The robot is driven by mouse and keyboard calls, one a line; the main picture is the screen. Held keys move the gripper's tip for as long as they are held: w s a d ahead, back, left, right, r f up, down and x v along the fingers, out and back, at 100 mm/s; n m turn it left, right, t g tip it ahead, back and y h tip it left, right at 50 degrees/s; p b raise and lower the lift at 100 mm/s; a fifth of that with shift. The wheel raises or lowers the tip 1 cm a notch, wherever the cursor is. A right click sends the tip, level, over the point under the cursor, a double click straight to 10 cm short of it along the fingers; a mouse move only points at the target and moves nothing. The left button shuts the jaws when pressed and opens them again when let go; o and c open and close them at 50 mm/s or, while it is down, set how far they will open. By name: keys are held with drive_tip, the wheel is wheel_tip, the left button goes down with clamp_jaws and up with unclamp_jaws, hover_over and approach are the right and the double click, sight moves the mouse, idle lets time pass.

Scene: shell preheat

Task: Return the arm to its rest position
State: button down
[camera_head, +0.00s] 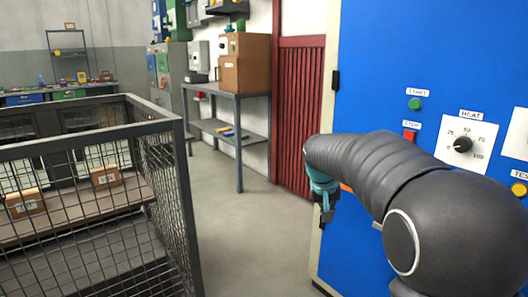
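My arm comes in from the lower right, a dark segmented sleeve, and reaches in front of the blue cabinet (376,60). My gripper (327,216) is at its far end, pointing down beside the cabinet's left edge. A teal part shows just above the fingers. The fingers are small and dark here, and their opening cannot be made out. Nothing is visibly held. The arm hides part of the cabinet's lower front, including a bit of orange beside the gripper.
The cabinet carries a green START button (415,104), a red STOP button (409,135), a HEAT dial (462,145) and a yellow button (519,188). A wire mesh cage (184,170) with shelved boxes stands left. A grey table (238,140) stands behind. The floor between is clear.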

drive_tip(key=s+a+t+y, duration=0.1)
drive_tip(key=s, duration=1.6)
drive_tip(key=s+f+n+t+y, duration=0.1)
drive_tip(key=s, duration=1.6)
drive_tip(key=shift+a+f+y, duration=0.25)
drive_tip(key=shift+a+y, duration=0.15)
